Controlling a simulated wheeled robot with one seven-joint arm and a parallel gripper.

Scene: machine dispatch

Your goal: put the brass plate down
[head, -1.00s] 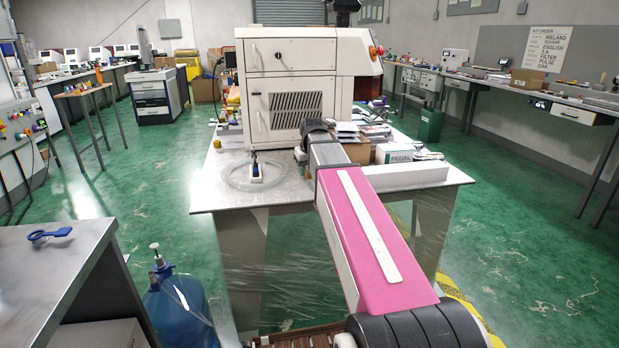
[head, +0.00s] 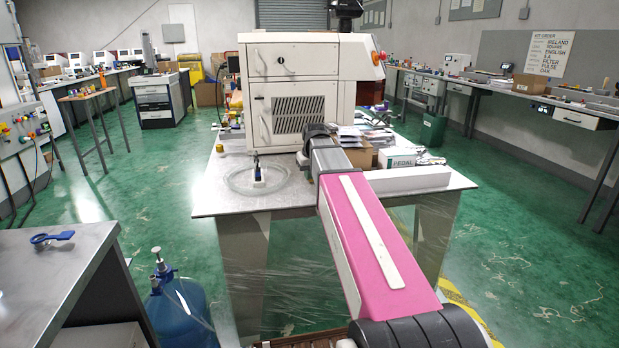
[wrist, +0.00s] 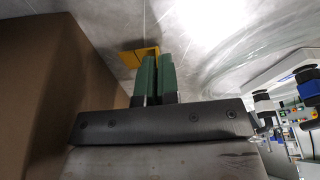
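The brass plate (wrist: 127,56) shows yellow in the wrist view, at the tips of my gripper (wrist: 157,60). Its right end meets the narrow gap between the two green fingers, which are almost together, and the fingers hide part of it. The gripper looks shut on it. Behind it is the grey metal tabletop (wrist: 190,40); whether the plate touches the top I cannot tell. In the head view my pink arm reaches over the metal table (head: 225,200), and the gripper and plate are hidden from that view.
A brown box (wrist: 40,80) stands close on the left in the wrist view. In the head view a clear round dish (head: 238,184), a large white machine (head: 295,60), a PEDAL box (head: 397,158) and a long white block (head: 410,180) occupy the table. The front left tabletop is bare.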

